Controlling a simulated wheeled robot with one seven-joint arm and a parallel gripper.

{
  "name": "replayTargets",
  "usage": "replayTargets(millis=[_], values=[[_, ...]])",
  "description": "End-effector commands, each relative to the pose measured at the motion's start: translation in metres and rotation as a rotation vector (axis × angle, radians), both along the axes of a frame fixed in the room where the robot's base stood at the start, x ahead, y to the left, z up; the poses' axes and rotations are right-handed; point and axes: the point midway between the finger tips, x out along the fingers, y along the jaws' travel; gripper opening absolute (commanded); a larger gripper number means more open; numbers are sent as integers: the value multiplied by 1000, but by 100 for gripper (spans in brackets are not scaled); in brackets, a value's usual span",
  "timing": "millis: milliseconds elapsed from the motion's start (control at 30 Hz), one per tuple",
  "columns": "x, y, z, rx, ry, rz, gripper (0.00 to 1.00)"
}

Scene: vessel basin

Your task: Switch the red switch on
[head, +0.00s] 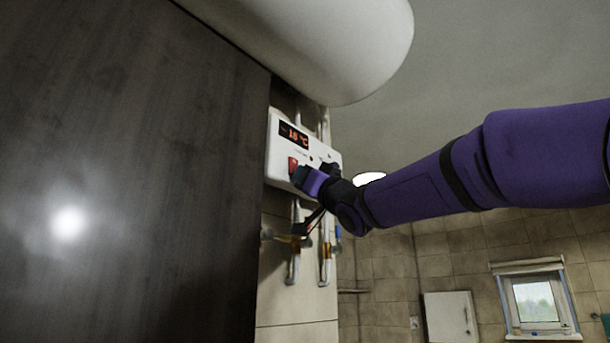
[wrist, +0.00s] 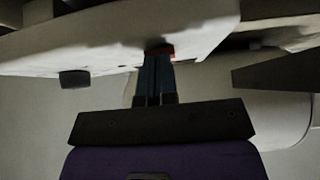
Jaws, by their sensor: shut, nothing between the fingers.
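The red switch (head: 293,165) is on the front of a white control box (head: 281,141) with a lit display reading about 18 °C. My gripper (head: 298,176) is at the lower front of the box, right by the switch. In the wrist view, the fingers of my gripper (wrist: 156,66) are together and empty. Their tips are at a strip of red, the switch (wrist: 160,50), on the white box (wrist: 95,42). The fingertips hide part of the switch. I cannot tell whether they press it or which way it is set.
A dark wood panel (head: 130,170) fills the left, close to the box. A big white rounded tank (head: 330,45) hangs above. Pipes (head: 293,265) run below the box. A window (head: 535,302) and a white cabinet (head: 452,318) are far off at the right.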

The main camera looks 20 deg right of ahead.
Motion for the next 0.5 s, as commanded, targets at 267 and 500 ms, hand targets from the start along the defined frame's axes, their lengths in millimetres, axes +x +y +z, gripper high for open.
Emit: replayTargets(millis=[267,500], values=[[6,3,-2,4,-6,1,0],[5,3,-2,2,-6,1,0]])
